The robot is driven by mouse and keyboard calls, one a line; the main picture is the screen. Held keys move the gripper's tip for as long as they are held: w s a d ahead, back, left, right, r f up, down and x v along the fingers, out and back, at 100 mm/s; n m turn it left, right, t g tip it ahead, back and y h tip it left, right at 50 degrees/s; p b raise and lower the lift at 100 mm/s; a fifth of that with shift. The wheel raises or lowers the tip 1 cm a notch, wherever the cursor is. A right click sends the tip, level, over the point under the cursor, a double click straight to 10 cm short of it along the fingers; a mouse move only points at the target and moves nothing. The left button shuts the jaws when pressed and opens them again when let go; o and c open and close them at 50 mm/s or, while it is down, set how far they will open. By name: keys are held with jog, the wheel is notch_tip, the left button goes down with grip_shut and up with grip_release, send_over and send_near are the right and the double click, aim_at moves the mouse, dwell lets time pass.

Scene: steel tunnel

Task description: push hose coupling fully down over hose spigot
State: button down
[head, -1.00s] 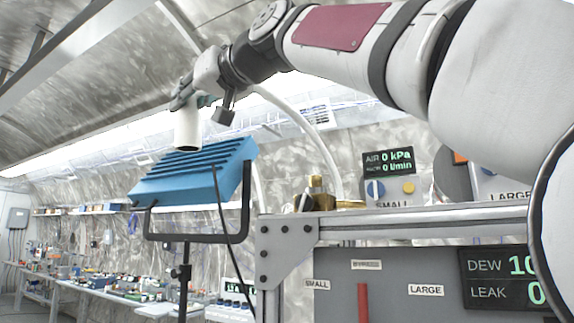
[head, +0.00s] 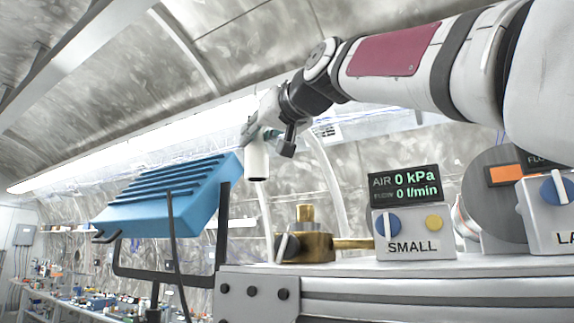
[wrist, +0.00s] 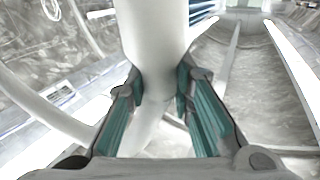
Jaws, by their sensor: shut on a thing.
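The hose coupling (head: 257,164) is a white cylinder with an open lower end, held upright high above the bench. My gripper (head: 262,134) is shut on it near its top. In the wrist view the teal-padded fingers (wrist: 160,92) press both sides of the white coupling (wrist: 154,38). A brass fitting with an upright stub, which looks like the hose spigot (head: 305,213), stands on the bench beside the SMALL box. The coupling hangs above and to the left of the stub in the head view, clear of it.
The SMALL control box (head: 412,232) carries a display reading AIR 0 kPa. A large grey drum (head: 493,190) stands to its right. A blue lamp (head: 165,195) on a black stand is left of the bench (head: 400,287). The air around the coupling looks open.

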jog(key=s+d+r+m+t+h+p, duration=0.1)
jog(key=s+d+m+h, duration=0.1)
jog(key=d, duration=0.7)
jog(key=shift+r+h+p, duration=0.35)
jog(key=shift+h+p, duration=0.05)
jog(key=shift+h, duration=0.1)
jog(key=shift+s+d, duration=0.1)
jog(key=shift+s, duration=0.05)
jog(key=shift+f+b, duration=2.35)
jog(key=shift+f, duration=0.5)
jog(key=shift+f+b, duration=2.6)
jog(key=shift+f, duration=0.4)
jog(key=c, duration=1.3)
grip_release()
